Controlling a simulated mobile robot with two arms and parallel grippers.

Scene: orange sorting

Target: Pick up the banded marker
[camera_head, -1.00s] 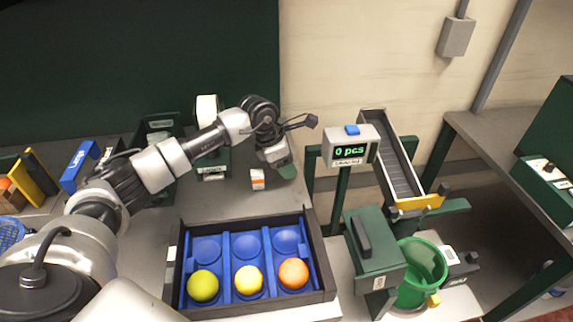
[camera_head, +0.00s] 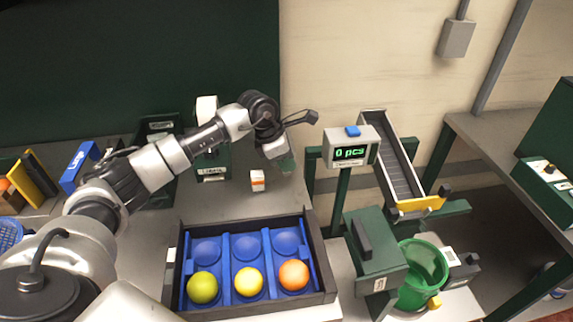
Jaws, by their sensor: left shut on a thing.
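My left arm reaches across the bench from the left. A small white piece with an orange band (camera_head: 257,181) stands upright on the bench, left of and apart from the gripper. I cannot tell whether it is the banded marker; no other marker shows clearly. My right gripper is out of view.
A dark tray with blue compartments (camera_head: 213,275) holds a green (camera_head: 202,288), a yellow (camera_head: 249,282) and an orange fruit (camera_head: 293,274). A counter display (camera_head: 350,150), a chute (camera_head: 394,165) and a green bucket (camera_head: 422,270) stand to the right. A dark green bin (camera_head: 160,127) stands behind the arm.

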